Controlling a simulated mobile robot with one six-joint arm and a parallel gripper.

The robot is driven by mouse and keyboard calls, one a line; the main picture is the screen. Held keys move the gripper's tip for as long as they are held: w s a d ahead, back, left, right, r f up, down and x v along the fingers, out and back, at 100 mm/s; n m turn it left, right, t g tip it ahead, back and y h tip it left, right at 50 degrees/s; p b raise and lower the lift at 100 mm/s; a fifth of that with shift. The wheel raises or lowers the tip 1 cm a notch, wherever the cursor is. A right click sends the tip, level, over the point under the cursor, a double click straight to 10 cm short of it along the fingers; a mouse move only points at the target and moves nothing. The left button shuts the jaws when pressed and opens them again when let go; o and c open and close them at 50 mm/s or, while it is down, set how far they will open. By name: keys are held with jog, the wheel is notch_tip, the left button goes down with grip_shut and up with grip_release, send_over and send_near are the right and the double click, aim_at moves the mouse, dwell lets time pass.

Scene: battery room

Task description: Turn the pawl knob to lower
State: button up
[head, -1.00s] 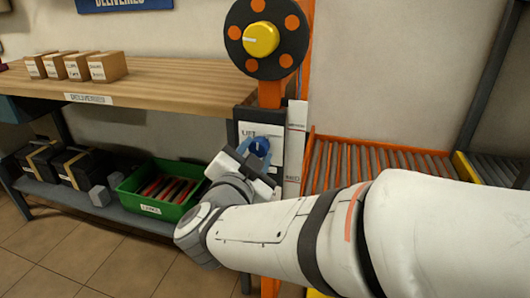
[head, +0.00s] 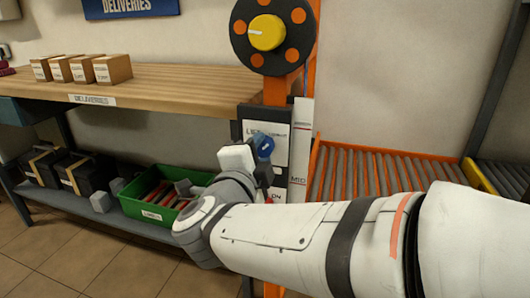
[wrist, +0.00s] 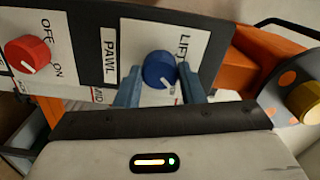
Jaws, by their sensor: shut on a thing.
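The blue pawl knob (wrist: 159,68) sits on a white plate beside a PAWL label (wrist: 110,58) in the wrist view. LIFT is printed on the plate to its right. The knob's white pointer mark points down and right in that view. My gripper (wrist: 161,84) is shut on the knob, one blue-grey finger at each side. In the head view the knob (head: 264,146) shows at the post, with my gripper (head: 260,158) on it. The gripper hides much of the plate there, and the pointer cannot be read.
A red OFF/ON knob (wrist: 28,53) is on the same panel. A yellow knob on a black disc (head: 266,32) stands above. A wooden bench (head: 180,83) with small boxes is at left, a green crate (head: 150,214) below. An orange-railed roller conveyor (head: 350,170) lies right.

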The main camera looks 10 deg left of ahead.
dwell(0.5)
jog(key=o, duration=1)
jog(key=s+p, duration=0.1)
jog(key=s, duration=0.4)
jog(key=s+p, duration=0.1)
jog(key=s, duration=0.1)
jog(key=shift+s+a+p, duration=0.3)
jog(key=shift+s+p, duration=0.05)
jog(key=shift+s, duration=0.05)
